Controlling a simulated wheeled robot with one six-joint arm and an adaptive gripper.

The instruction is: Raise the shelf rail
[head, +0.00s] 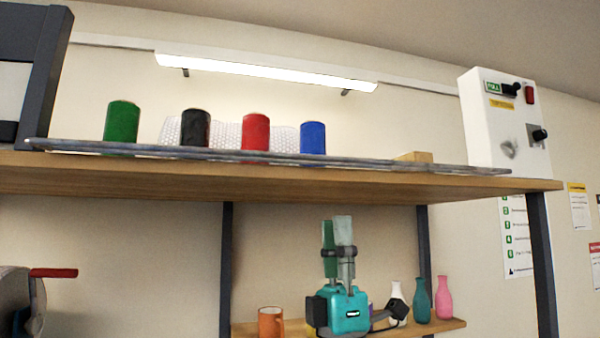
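The shelf rail (370,161) is a long thin grey bar. It runs along the front edge of the upper wooden shelf (300,183), low down at board level, from the far left to near the white control box. My gripper (337,218) has a teal body and greenish fingers that point upward. It is below the upper shelf in the picture, right of centre, and looks apart from the rail. The fingers appear side by side and close together, but this angle does not show whether a gap lies between them. I see nothing held in it.
Green (122,121), black (195,127), red (255,131) and blue (313,136) cylinders stand behind the rail. A white control box (505,120) stands at the shelf's right end. A lower shelf (450,325) holds an orange mug (271,321) and several bottles.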

